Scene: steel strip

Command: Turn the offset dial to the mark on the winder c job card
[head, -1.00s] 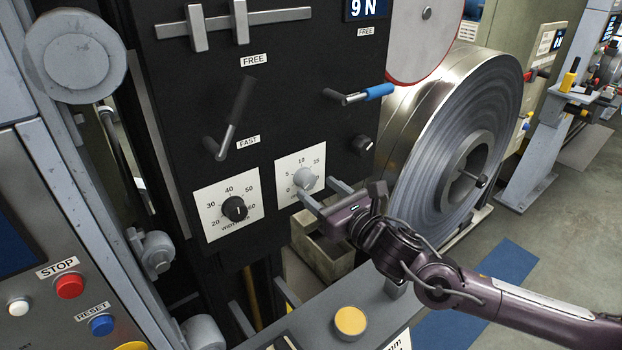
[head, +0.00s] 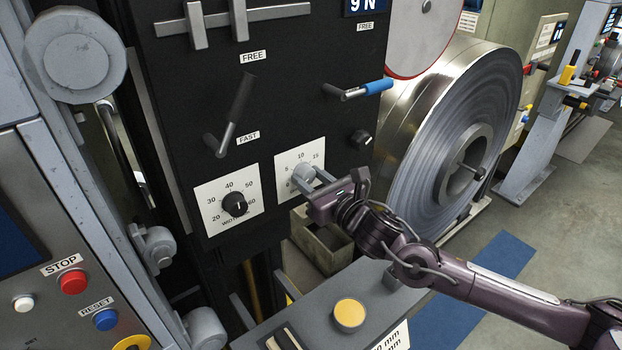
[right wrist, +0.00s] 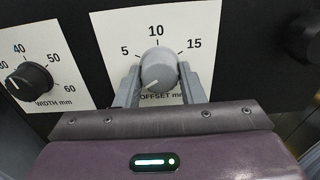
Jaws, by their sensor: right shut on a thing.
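The grey offset dial (head: 303,174) sits on a white scale plate on the black panel. It also shows in the right wrist view (right wrist: 158,68), with marks 5, 10 and 15 around it and its white pointer line toward the lower left. My right gripper (head: 312,179) is shut on the dial, one finger on each side of it; the fingers hide the lower part of its scale. In the right wrist view the gripper (right wrist: 159,88) straddles the dial from below. A card edge with "mm" print (head: 394,338) shows at the bottom, mostly cut off. My left gripper is not in view.
The black width dial (head: 234,204) is just left of the offset dial. A large steel strip coil (head: 455,150) stands right. Red STOP (head: 73,282) and blue RESET (head: 105,319) buttons are lower left.

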